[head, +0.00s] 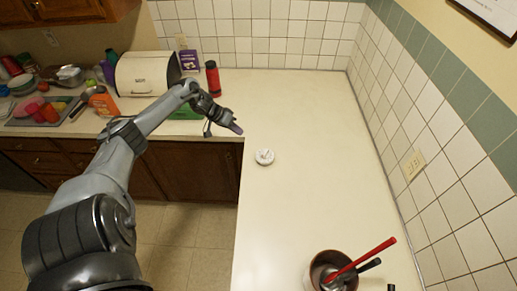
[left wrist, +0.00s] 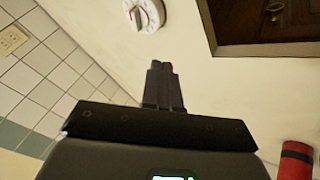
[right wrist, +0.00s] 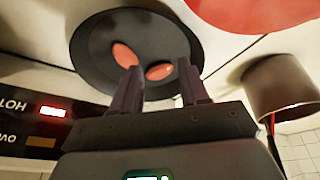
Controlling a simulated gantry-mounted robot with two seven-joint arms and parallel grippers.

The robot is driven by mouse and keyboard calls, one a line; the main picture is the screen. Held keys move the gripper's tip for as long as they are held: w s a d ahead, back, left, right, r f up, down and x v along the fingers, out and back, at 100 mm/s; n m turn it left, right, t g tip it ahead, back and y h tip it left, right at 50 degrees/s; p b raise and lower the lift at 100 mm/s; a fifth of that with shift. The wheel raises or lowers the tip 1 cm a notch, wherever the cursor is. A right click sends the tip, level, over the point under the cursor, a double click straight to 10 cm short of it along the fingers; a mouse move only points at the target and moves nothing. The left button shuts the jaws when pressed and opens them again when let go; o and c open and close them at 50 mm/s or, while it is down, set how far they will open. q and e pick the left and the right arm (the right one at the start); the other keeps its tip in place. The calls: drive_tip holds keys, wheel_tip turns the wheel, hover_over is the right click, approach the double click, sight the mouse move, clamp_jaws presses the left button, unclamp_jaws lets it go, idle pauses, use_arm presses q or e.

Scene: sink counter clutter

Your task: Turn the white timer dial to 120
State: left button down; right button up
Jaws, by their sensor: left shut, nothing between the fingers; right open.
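The white timer dial (head: 264,156) lies on the cream counter near its inner corner. It also shows at the top of the left wrist view (left wrist: 145,14), partly cut off by the frame's edge, with a raised grip bar and dark marks too small to read. My left gripper (head: 238,129) is shut and empty above the counter, apart from the dial, up and left of it in the head view. Its closed fingers (left wrist: 161,68) point toward the dial's side in the left wrist view. My right gripper (right wrist: 158,75) is open and empty; it shows only in its own wrist view.
A brown pot with utensils (head: 331,270) stands at the counter's near end. A red bottle (head: 213,78), a white bread box (head: 147,74) and other clutter stand at the back left. The counter around the dial is clear. A dark round object (right wrist: 95,45) is before the right gripper.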

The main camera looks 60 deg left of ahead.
use_arm(q)
drive_tip(key=b, duration=0.3)
approach(262, 150)
drive_tip(key=f, duration=0.1)
drive_tip(key=w+f, duration=0.1)
drive_tip(key=w+a+f, duration=0.1)
drive_tip(key=f, duration=0.1)
drive_tip(key=d+p, duration=0.2)
drive_tip(key=shift+w+r+p, duration=0.2)
drive_tip(key=shift+w+p, duration=0.1)
drive_tip(key=shift+w, duration=0.1)
drive_tip(key=shift+w+d, duration=0.35)
drive_tip(key=shift+d, duration=0.15)
drive_tip(key=shift+w+d+f+p, duration=0.15)
drive_tip(key=shift+d+p, duration=0.1)
drive_tip(key=shift+p, duration=0.1)
